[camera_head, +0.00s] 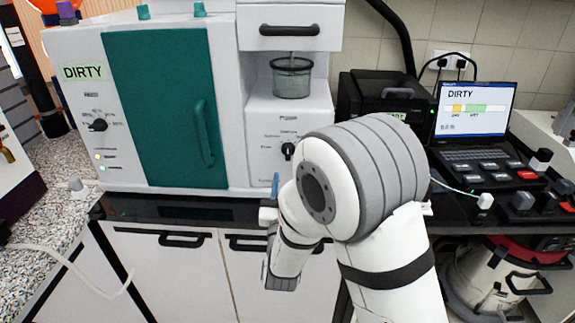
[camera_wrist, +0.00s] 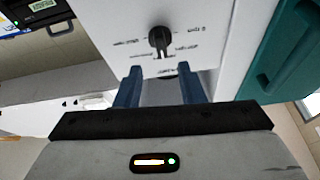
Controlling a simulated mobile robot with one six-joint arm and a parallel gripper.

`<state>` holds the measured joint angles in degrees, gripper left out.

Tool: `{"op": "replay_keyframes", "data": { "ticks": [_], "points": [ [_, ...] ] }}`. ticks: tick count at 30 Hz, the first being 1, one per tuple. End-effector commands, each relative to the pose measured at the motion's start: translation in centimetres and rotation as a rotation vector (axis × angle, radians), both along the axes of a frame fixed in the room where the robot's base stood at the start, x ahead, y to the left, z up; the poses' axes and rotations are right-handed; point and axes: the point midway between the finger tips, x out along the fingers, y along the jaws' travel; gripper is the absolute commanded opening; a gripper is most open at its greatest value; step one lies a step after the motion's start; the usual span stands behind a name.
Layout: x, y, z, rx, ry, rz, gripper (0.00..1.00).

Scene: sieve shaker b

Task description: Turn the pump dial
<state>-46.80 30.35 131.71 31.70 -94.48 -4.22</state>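A black dial (camera_head: 288,150) with small printed marks sits on the white panel right of the teal door. I take the dial (camera_wrist: 160,40) in the wrist view, upside down there, to be the same one. Its lettering is too small to read, so I cannot tell if it is the pump dial. A second black dial (camera_head: 97,125) is on the left panel under a DIRTY label. My gripper (camera_wrist: 160,70) is open, its two blue fingers apart and empty, below the dial and not around it. In the head view my arm hides most of the gripper; a blue fingertip shows.
A teal door (camera_head: 165,110) with a handle stands left of the dial. A mesh cup (camera_head: 292,78) sits in the recess above it. To the right are a black case (camera_head: 385,95), a laptop (camera_head: 473,108) reading DIRTY, and several controls. White cupboards (camera_head: 175,270) are below.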

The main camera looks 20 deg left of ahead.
Motion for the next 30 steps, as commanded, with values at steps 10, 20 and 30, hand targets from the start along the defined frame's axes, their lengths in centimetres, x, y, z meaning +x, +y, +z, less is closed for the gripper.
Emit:
{"op": "replay_keyframes", "data": {
  "ticks": [10,20,30],
  "points": [
    [2.6,0.6,1.1,-0.08,-0.075,-0.031,0.35],
    [6.4,1.6,2.5,-0.08,-0.071,-0.029,0.35],
    [6.8,1.7,2.5,-0.08,-0.071,-0.027,0.35]
  ]
}}
